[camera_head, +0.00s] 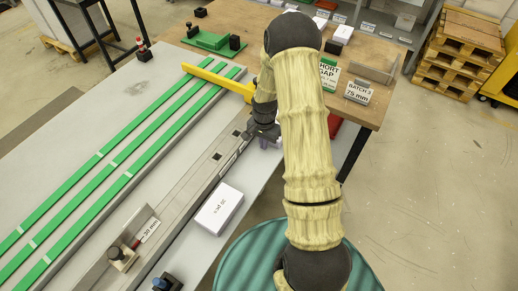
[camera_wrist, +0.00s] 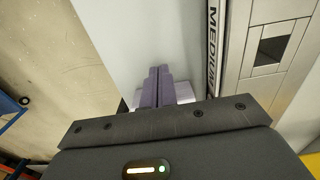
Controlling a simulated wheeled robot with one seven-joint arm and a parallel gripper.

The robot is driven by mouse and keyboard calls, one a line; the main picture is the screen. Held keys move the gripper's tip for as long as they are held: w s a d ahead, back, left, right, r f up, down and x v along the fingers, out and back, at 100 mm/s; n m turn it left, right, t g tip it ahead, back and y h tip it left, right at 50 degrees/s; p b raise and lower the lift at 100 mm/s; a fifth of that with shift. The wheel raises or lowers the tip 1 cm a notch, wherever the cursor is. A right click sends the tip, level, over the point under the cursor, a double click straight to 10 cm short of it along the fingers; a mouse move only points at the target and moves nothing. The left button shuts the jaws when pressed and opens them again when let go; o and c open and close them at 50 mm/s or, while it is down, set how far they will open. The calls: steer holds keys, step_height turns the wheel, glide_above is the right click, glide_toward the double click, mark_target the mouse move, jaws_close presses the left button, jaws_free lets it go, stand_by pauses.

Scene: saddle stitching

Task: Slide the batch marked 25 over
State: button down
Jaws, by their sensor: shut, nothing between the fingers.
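A white block or stack (camera_head: 219,208) with small dark print on top lies on the grey table beside the metal rail. The print is too small to read, so I cannot tell if it says 25. My gripper (camera_head: 264,143) is beyond it, low over the table near the right edge, beside the rail. In the wrist view its purple fingers (camera_wrist: 158,88) are shut together with nothing between them. A pale white thing (camera_wrist: 184,92) shows partly behind the fingers; the gripper body hides the rest, and I cannot tell if they touch.
The metal rail (camera_wrist: 228,95) bears the word MEDIUM and has square holes. A stop marked 30 mm (camera_head: 122,256) stands at its near end. Green strips (camera_head: 110,150) and a yellow bar (camera_head: 215,80) lie left.

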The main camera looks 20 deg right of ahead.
steer(key=shift+s+a, duration=0.7)
steer(key=shift+a, duration=0.1)
step_height(320, 180, up, 10)
steer(key=b, duration=0.2)
steer(key=shift+d, duration=0.15)
steer(key=shift+r, duration=0.1)
steer(key=shift+s, duration=0.1)
steer(key=s+a+r+n+t, duration=0.1)
steer(key=s+a+r+n, duration=0.3)
steer(key=s, duration=0.4)
steer(key=s+a+r+n+t, duration=0.1)
steer(key=s+a+r+n, duration=0.2)
steer(key=s+r+n, duration=0.2)
steer(key=s+n, duration=0.1)
steer(key=s, duration=0.2)
steer(key=shift+s+a+r+t, duration=0.2)
steer(key=shift+a+t, duration=0.1)
steer(key=shift+a, duration=0.1)
